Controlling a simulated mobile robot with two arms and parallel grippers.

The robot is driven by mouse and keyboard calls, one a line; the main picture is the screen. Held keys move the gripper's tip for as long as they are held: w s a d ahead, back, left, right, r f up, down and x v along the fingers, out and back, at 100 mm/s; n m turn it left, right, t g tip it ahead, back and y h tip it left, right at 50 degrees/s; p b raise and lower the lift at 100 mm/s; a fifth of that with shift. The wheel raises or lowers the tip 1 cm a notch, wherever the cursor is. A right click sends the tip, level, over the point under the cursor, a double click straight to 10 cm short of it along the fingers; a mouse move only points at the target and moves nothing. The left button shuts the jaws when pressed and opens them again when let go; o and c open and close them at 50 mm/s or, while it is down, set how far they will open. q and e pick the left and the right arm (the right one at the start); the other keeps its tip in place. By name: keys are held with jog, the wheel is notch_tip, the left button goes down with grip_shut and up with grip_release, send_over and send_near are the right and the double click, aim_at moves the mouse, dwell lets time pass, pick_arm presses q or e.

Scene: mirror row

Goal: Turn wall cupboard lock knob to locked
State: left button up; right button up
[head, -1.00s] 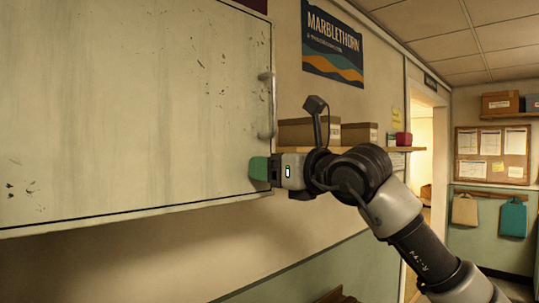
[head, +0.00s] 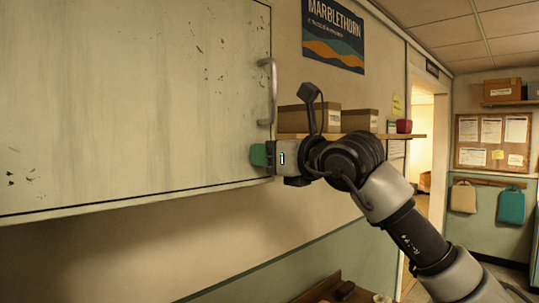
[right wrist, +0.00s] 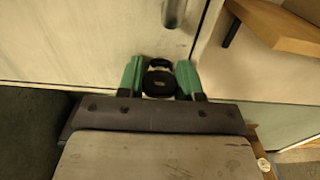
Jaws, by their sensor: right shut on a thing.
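The pale, chipped wall cupboard (head: 130,100) fills the left of the head view, with its door shut. A grey bar handle (head: 269,90) stands near its right edge. The dark round lock knob (right wrist: 160,82) shows below the handle (right wrist: 174,12) in the right wrist view. My right gripper (right wrist: 160,78) has its green fingers on either side of the knob and is shut on it. In the head view my right gripper (head: 259,155) is at the cupboard's lower right corner and hides the knob. I cannot read the knob's lock position. My left gripper is not in view.
A wall shelf (head: 410,136) with cardboard boxes (head: 358,119) and a red box (head: 403,126) is right of the cupboard, behind my right arm. A wooden surface (head: 330,290) lies below. A doorway (head: 425,150) opens further right.

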jog(key=n+b, duration=0.2)
jog(key=n, duration=0.1)
jog(key=shift+f, duration=0.15)
jog(key=n+b, duration=0.1)
jog(key=n, duration=0.3)
jog(key=shift+s+n+b, duration=0.1)
jog(key=shift+n+b, duration=0.2)
jog(key=n, duration=0.4)
jog(key=shift+a+n+b, duration=0.1)
jog(key=shift+n+b, duration=0.2)
jog(key=n, duration=0.5)
jog(key=shift+f+n, duration=0.1)
jog(key=shift+n, duration=0.3)
jog(key=o, duration=0.9)
jog(key=shift+a, duration=0.1)
jog(key=shift+o, duration=0.2)
